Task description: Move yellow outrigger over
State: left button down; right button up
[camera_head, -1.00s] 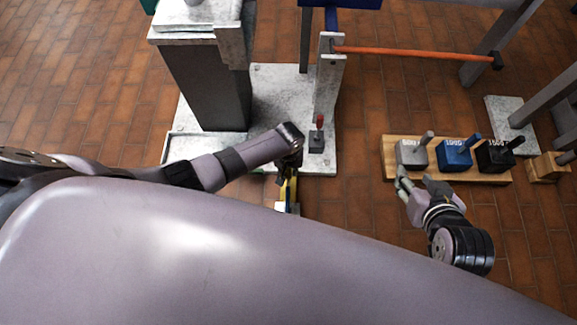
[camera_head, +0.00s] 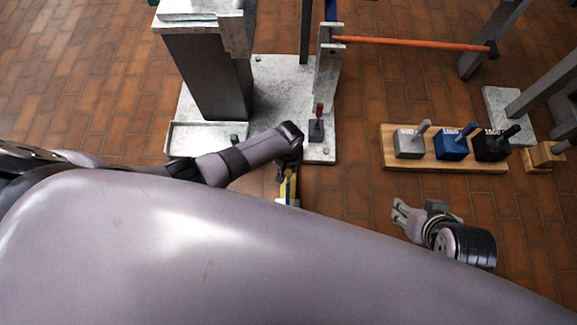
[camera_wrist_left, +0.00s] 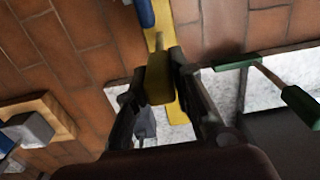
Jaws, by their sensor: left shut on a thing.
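The yellow outrigger (camera_head: 286,191) shows as a short piece below my left gripper (camera_head: 289,168) in the head view. My own body hides part of it. In the left wrist view the yellow outrigger (camera_wrist_left: 160,86) is a flat bar between the two dark fingers of my left gripper (camera_wrist_left: 160,70), which is shut on it. The bar runs on past the fingers toward the top of that view. My right gripper (camera_head: 415,210) is at the right, in front of a wooden weight board and apart from it. Its finger gap is unclear.
The wooden board (camera_head: 393,165) carries grey, blue and black weights. A grey plate (camera_head: 270,82) bears a dark column (camera_head: 210,75), an upright post (camera_head: 328,75) and a small red-handled block (camera_head: 317,128). An orange bar (camera_head: 410,42) crosses behind. Brick floor lies clear between plate and board.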

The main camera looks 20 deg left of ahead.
pick_arm(q)
jog(key=shift+s+d+f, duration=0.1)
jog(key=shift+s+d, duration=0.05)
jog(key=shift+s, duration=0.3)
jog(key=c, duration=1.8)
grip_release()
jog(key=o, duration=0.4)
jog(key=shift+w, duration=0.15)
notch_tip(320, 180, up, 12)
